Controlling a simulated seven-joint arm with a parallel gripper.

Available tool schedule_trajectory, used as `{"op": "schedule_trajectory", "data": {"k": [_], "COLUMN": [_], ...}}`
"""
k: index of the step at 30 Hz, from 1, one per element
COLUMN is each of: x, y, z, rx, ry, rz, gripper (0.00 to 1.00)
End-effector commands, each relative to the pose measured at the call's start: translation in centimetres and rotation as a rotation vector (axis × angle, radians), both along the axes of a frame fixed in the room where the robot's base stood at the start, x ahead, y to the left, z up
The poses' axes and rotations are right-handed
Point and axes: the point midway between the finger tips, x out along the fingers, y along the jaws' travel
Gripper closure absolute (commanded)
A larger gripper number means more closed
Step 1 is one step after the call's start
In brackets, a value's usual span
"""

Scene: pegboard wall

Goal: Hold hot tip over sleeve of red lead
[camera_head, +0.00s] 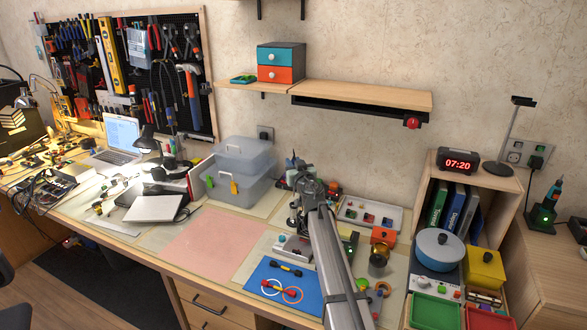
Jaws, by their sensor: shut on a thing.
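A blue mat (254,291) lies on the bench near its front edge. A lead with red ends (279,291) and a pale and orange loop lies on it. A dark bar with red and yellow parts (286,269) lies behind the lead on the same mat. My gripper (294,228) is behind the mat, above a small grey-white box (293,247). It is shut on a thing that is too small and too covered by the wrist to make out. The sleeve and a hot tip cannot be told apart at this size.
A pink mat (213,246) lies clear to the left. Clear plastic bins (236,180) stand behind it. A shelf (365,95) hangs above.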

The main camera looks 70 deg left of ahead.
Motion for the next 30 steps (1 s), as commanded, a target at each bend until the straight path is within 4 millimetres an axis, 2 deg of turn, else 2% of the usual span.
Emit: {"op": "schedule_trajectory", "data": {"k": [21, 26, 30], "x": [-0.2, -1.5, -4.0], "y": [-0.3, -2.8, -6.9], "z": [-0.1, -0.9, -2.1], "rx": [-0.001, -0.010, -0.021], "ry": [0.000, 0.001, 0.001], "rz": [0.004, 0.044, 0.121], "gripper": [1.00, 1.00, 1.00]}}
